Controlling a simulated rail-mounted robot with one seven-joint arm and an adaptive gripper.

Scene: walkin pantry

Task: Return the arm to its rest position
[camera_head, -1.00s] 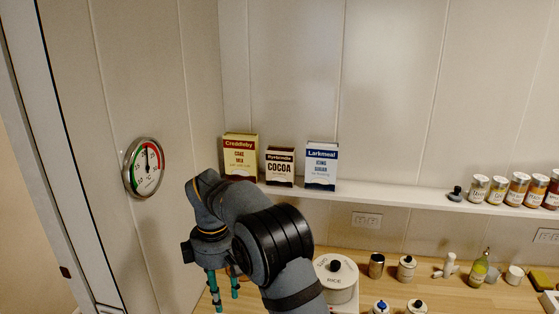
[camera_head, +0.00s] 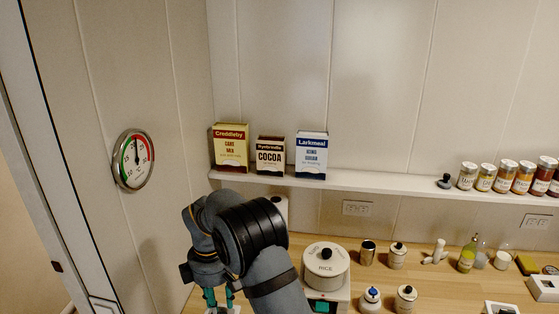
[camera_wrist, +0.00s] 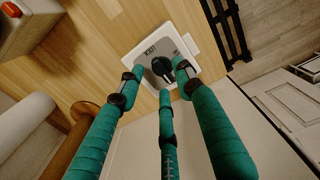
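My arm reaches down at the lower left of the head view, in front of the counter's left end. My gripper (camera_head: 217,298) points down there, its teal fingers cut off by the lower edge. Beyond the fingertips is a white square-cornered object (camera_wrist: 187,42) with dark lettering and a black knob-like part (camera_wrist: 162,66). I cannot tell whether the fingers touch it.
A rice canister (camera_head: 326,268) stands just right of my arm, with several small jars further right. A dial thermometer (camera_head: 133,160) hangs on the left wall. Black rails (camera_wrist: 228,32) show in the wrist view.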

